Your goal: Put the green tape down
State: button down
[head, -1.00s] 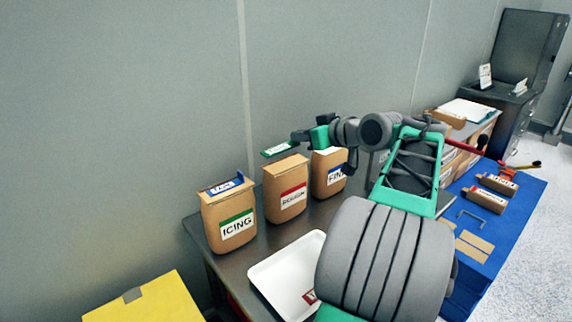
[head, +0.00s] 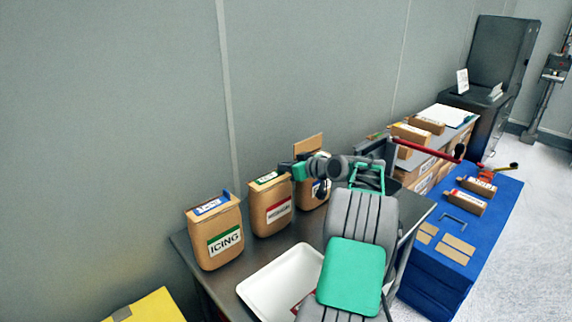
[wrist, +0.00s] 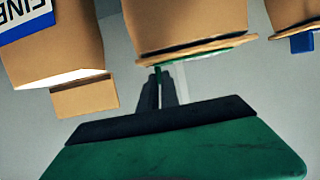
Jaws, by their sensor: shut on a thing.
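The green tape (head: 267,178), a flat tag with a pale label, is at the top of the middle brown bag (head: 271,208), which has a red label. My gripper (head: 288,171) is shut on the tape's right end. In the wrist view, which looks upside down, the closed fingers (wrist: 161,88) reach the bag's top, where a thin green edge of tape (wrist: 205,51) shows. The tape looks level and touching or nearly touching the bag; I cannot tell which.
The ICING bag (head: 215,233) stands left with a blue tape (head: 212,206) on top. A third bag (head: 306,192), partly hidden by my gripper, stands right. A white tray (head: 270,281) lies in front. A blue table (head: 480,225) with small boxes is at right.

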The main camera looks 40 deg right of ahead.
jog(key=c, duration=2)
grip_release()
jog(key=shift+f+b, duration=0.15)
jog(key=shift+b, duration=0.15)
jog(key=shift+c, duration=0.2)
jog(key=o, duration=0.5)
jog(key=shift+c, duration=0.2)
